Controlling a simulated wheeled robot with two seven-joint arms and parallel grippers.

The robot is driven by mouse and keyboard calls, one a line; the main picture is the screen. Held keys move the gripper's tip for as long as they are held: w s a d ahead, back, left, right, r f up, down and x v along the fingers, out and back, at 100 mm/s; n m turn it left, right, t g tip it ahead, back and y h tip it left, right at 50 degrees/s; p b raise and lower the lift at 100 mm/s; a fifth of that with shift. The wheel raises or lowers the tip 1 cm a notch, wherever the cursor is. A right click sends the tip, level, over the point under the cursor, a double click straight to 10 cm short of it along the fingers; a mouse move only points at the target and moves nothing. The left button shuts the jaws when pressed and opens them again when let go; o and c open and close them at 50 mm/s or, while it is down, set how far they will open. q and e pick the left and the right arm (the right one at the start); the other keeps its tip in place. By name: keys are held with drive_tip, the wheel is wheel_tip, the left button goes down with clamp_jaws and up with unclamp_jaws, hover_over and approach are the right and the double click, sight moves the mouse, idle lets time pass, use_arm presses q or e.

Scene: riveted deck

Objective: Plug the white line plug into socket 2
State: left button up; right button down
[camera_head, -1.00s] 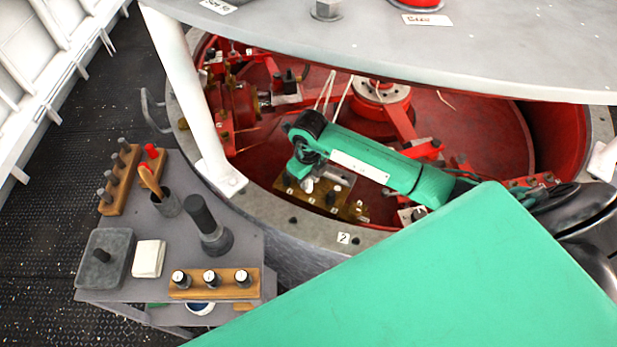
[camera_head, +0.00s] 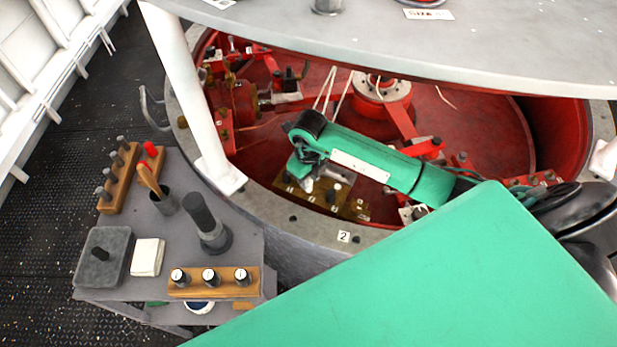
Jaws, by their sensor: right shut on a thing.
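My right gripper (camera_head: 308,184) is at the end of the green arm, low over a brass socket block (camera_head: 352,207) on the near inner side of the red pit. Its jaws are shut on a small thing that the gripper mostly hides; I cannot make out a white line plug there. Two thin white lines (camera_head: 328,88) rise just behind the gripper; where they end is hidden. The block has small number marks along its front edge, too small to read, and a dark and white upright piece stands on it. I cannot tell which socket is under the jaws. My left gripper is not in view.
A grey pit rim bears a tag marked 2 (camera_head: 344,237). A white post (camera_head: 196,95) and a grey overhead plate (camera_head: 480,45) border the pit. The grey side table (camera_head: 228,258) holds wooden racks (camera_head: 215,291), a dark upright cylinder (camera_head: 205,220) and a white pad (camera_head: 147,257).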

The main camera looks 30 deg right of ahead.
drive_tip(key=shift+f, duration=0.15)
drive_tip(key=c, duration=1.2)
unclamp_jaws()
drive_tip(key=shift+o, duration=0.2)
wheel_tip(320, 180, up, 14)
drive_tip(key=b, duration=0.3)
drive_tip(key=shift+f, duration=0.15)
